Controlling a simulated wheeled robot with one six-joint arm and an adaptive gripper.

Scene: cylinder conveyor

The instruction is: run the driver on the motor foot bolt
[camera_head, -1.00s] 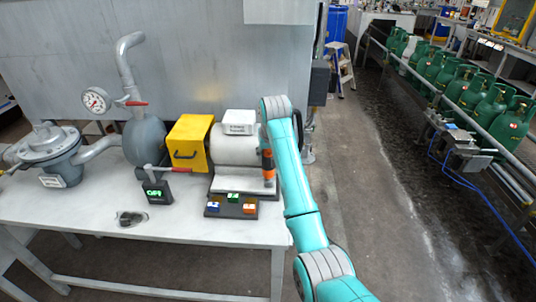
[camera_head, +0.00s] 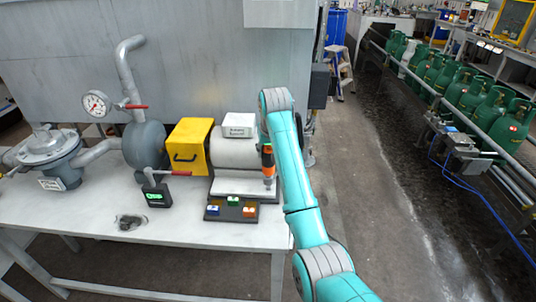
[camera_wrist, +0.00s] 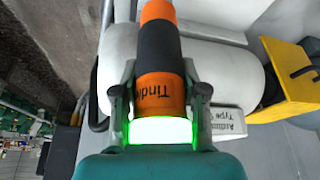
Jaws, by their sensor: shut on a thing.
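My gripper (camera_wrist: 158,105) is shut on an orange and black driver (camera_wrist: 160,60), with a green glow at its grip in the wrist view. In the head view the driver (camera_head: 267,158) stands about upright, tip down, over the right front of the motor's base. The motor (camera_head: 235,153) is a pale horizontal cylinder on a flat foot plate (camera_head: 232,187), with a labelled white box on top. It also shows behind the driver in the wrist view (camera_wrist: 225,75). The foot bolt is not clearly visible, and I cannot tell whether the tip touches it. My arm covers the area just right of the driver.
A dark rack (camera_head: 231,211) with blue, green and orange blocks lies in front of the motor. A yellow box (camera_head: 188,148) stands left of it, then a small green-lit display (camera_head: 156,196), gauge (camera_head: 96,103) and grey piping. The front of the table (camera_head: 180,236) is mostly clear.

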